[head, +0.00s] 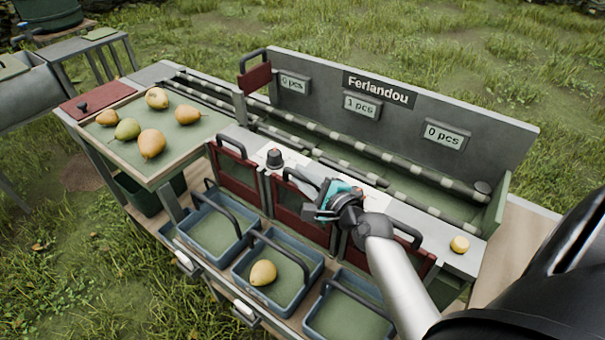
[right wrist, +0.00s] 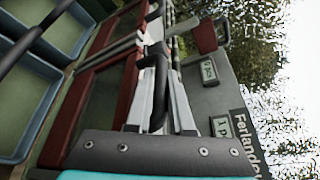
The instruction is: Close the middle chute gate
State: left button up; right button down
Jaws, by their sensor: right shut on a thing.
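The middle chute gate (head: 296,208) is a dark red framed panel in the chute front, above the middle crate. Its top sits about in line with the left gate (head: 236,172). Its black handle (head: 296,174) arches along the top and runs to my right gripper (head: 322,204). My right gripper is shut on the handle, near its right end. The right gate (head: 415,262) is partly behind my right arm. My left gripper is not in view.
A blue crate (head: 238,278) below holds one pear (head: 263,273); crates on either side look empty. A black knob (head: 274,158) and a yellow button (head: 459,244) stand on the ledge. Several pears lie on the left tray (head: 180,148). A raised red panel (head: 255,78) stands behind.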

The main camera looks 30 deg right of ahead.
jog(key=shift+s+a+f, duration=0.1)
jog(key=shift+f, duration=0.3)
jog(key=c, duration=1.1)
grip_release()
jog(key=shift+s, duration=0.25)
jog(key=shift+r+v, duration=0.15)
jog(key=shift+v, duration=3.55)
jog(key=shift+r+v, duration=0.1)
jog(key=shift+v, duration=3.55)
